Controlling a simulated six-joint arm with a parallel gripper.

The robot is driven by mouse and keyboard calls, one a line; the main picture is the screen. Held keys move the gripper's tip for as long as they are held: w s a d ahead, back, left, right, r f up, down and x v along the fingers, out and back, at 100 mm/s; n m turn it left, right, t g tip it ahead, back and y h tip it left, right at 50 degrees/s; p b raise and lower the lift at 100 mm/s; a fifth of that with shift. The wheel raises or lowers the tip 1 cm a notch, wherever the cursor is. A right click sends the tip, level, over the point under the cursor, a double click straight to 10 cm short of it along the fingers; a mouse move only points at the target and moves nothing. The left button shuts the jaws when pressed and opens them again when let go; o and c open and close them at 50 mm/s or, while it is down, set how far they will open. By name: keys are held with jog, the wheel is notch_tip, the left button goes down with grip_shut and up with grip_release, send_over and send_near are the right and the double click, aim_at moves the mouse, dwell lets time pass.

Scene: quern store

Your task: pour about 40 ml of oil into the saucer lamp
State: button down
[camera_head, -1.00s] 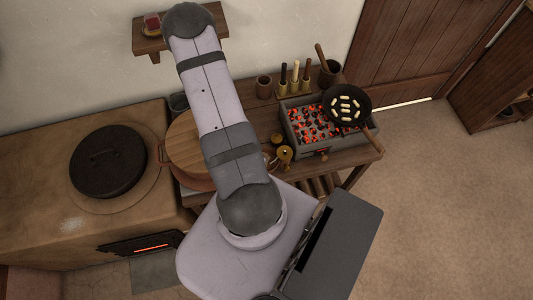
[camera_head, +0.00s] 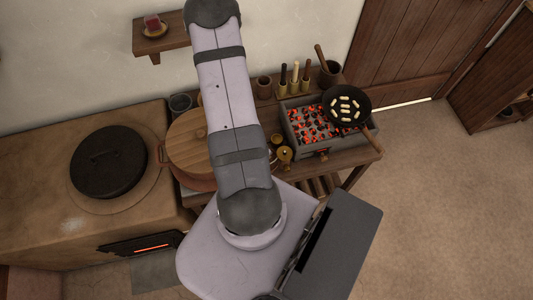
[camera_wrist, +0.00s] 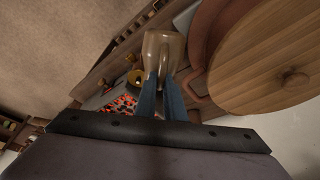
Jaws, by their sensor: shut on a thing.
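My gripper (camera_wrist: 163,82) shows in the wrist view, its two blue fingers shut on a tan, glossy jug (camera_wrist: 163,48). I cannot see into the jug or tell its oil level. In the head view my arm hides the gripper and jug. A small brass-coloured vessel (camera_head: 284,154) stands on the wooden table in front of the brazier; it also shows in the wrist view (camera_wrist: 135,78), to the left of the jug. I cannot tell for sure whether it is the saucer lamp. A small dish with a dark red block (camera_head: 153,25) sits on the wall shelf.
A brazier of glowing coals (camera_head: 312,125) stands on the table, with a black pan (camera_head: 347,105) over its right side. Utensils in holders (camera_head: 293,85) stand behind. A large pot with a wooden lid (camera_head: 188,140) is at left, beside the stove (camera_head: 60,215). The floor at right is clear.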

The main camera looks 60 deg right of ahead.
jog(key=shift+d+r+y+p, duration=0.35)
jog(key=shift+d+y+p, duration=0.4)
jog(key=shift+p, duration=0.4)
dwell(1.0)
jog(key=b, duration=0.1)
jog(key=a+f+h+b, duration=0.1)
jog(key=b, duration=0.1)
jog(key=shift+a+f, duration=0.2)
jog(key=shift+a, duration=0.1)
jog(key=shift+w+a+h+b, duration=0.1)
jog(key=shift+a+h+b, duration=0.15)
jog(key=shift+h+b, duration=0.15)
jog(key=shift+a+r+h+p, duration=0.1)
jog(key=shift+a+h+p, duration=0.2)
jog(key=shift+p, duration=0.25)
jog(key=shift+a+f+h, duration=0.35)
jog(key=shift+f+h, duration=0.05)
jog(key=shift+h, duration=0.25)
jog(key=shift+f, duration=0.15)
